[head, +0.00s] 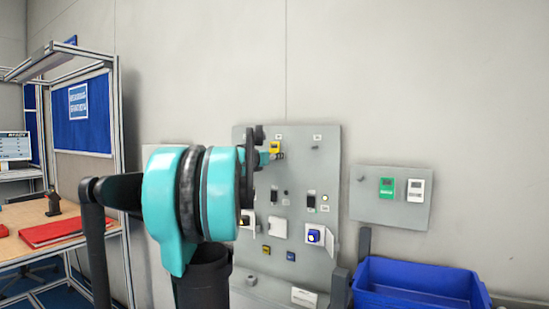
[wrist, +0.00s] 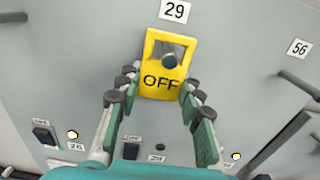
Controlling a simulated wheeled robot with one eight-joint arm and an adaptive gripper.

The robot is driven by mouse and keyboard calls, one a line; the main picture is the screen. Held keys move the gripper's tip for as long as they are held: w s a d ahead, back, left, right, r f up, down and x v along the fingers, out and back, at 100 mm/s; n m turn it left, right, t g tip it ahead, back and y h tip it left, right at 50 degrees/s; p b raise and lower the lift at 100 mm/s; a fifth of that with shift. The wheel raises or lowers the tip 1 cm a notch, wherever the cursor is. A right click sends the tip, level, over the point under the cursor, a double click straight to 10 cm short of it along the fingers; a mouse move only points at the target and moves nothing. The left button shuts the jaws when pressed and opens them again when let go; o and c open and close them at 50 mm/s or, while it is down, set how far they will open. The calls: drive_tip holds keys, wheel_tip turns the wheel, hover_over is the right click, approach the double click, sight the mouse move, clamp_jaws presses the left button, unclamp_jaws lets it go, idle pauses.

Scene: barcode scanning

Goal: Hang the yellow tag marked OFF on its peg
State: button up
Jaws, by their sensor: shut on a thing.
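The yellow tag marked OFF (wrist: 161,84) is upright in the wrist view, facing the camera, with a window cut in its upper part. The dark round end of a peg (wrist: 170,60) shows within the window, overlapping its lower edge. How deep the peg reaches through the tag I cannot tell. My gripper (wrist: 160,88) is shut on the tag, with a finger at each side edge. A label 29 (wrist: 175,10) is right above the tag. In the head view the tag (head: 276,147) is small at the upper part of the grey panel (head: 305,165), partly hidden by my arm.
Another peg (wrist: 299,84) sticks out under the label 56 (wrist: 299,48) at right. Switches line the panel below. A side board (head: 391,210) holds a green tag (head: 386,187) and a white tag (head: 416,190). A blue bin (head: 420,280) stands at lower right.

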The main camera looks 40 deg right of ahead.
drive_tip(key=shift+v, duration=1.25)
idle(1.2)
drive_tip(key=shift+v, duration=1.5)
drive_tip(key=shift+a, duration=0.1)
drive_tip(key=shift+v, duration=2.95)
